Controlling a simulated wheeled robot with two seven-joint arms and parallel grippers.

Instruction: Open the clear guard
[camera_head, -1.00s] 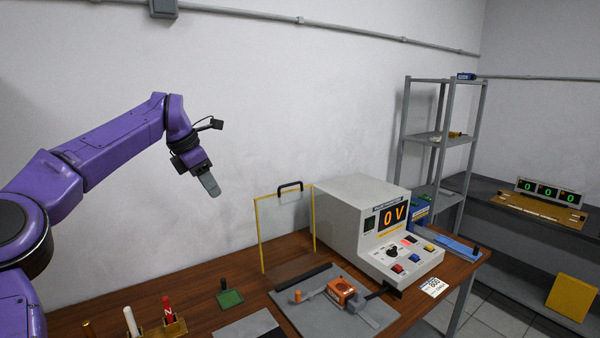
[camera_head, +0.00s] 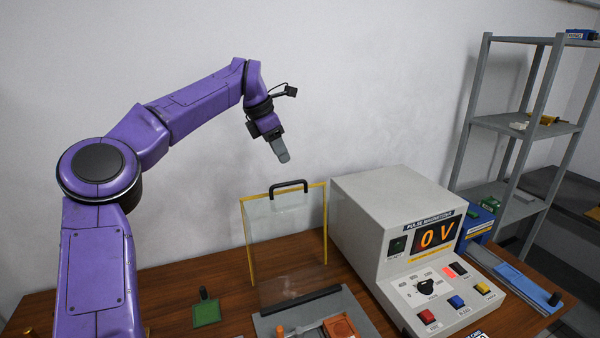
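The clear guard (camera_head: 285,228) is a see-through panel with yellow side edges, standing upright on the wooden table. A black handle (camera_head: 289,185) sits on its top edge. The guard stands at the back of a grey base plate (camera_head: 268,322), just left of the magnetizer box. My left gripper (camera_head: 281,151) is in the air a little above the handle in the picture, apart from it and holding nothing visible. Its grey fingers point down and overlap from this side, so their opening cannot be told. My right gripper is out of view.
The grey pulse magnetizer (camera_head: 400,232) reads 0 V and stands close right of the guard. A green pad (camera_head: 207,313) lies left of the guard. An orange block (camera_head: 341,327) is on the plate. A metal shelf (camera_head: 520,125) stands at the right.

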